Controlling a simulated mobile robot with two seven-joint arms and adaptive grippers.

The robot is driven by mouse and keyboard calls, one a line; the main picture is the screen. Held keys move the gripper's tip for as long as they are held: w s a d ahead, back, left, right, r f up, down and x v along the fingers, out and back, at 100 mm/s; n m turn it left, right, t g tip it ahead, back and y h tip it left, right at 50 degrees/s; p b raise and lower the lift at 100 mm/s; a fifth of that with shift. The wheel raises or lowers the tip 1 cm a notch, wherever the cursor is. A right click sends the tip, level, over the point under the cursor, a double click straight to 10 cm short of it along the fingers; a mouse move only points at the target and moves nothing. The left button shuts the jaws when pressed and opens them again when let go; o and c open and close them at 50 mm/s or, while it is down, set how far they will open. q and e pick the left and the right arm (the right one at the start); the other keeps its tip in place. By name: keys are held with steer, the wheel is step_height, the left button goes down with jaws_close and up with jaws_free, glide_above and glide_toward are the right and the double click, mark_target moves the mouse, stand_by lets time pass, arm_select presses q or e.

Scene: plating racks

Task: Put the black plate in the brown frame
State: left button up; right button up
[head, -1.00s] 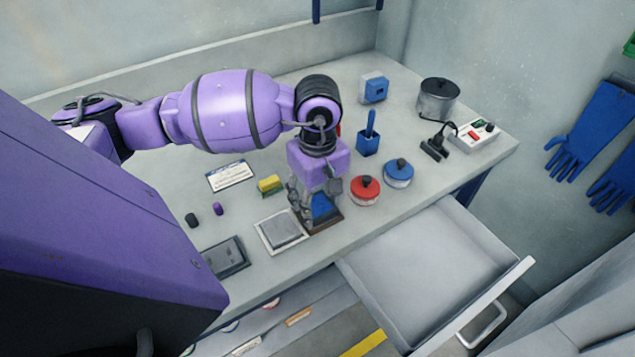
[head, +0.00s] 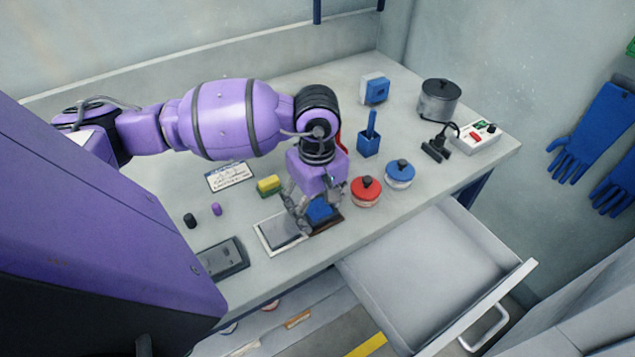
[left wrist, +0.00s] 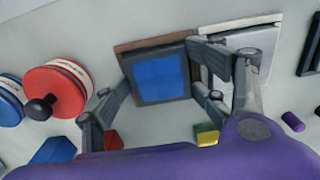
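The brown frame (left wrist: 121,49) lies flat on the bench; it also shows in the head view (head: 325,228). A dark-edged square with a blue face (left wrist: 160,78) sits within its border; whether this is the black plate I cannot tell. My left gripper (left wrist: 155,92) is open, its fingers apart on either side of the blue-faced square. One finger overlaps the square's right edge in the wrist view. In the head view my left gripper (head: 313,208) is low over the brown frame and partly hides it. My right gripper is not in view.
A white frame with a grey plate (head: 281,231) lies left of the brown frame, and a dark grey rack (head: 225,259) further left. Red (head: 366,192) and blue (head: 398,174) round containers stand right. A yellow-green block (head: 269,186) lies behind. An open drawer (head: 435,275) juts out in front.

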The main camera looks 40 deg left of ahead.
mark_target(318, 210)
arm_select(q)
steer(key=shift+s+f, duration=0.2)
steer(key=shift+f, duration=0.25)
steer(key=shift+r, duration=0.1)
step_height(318, 210, up, 14)
steer(key=shift+w+p, duration=0.15)
steer(key=shift+p, duration=0.15)
steer(key=shift+f, duration=0.2)
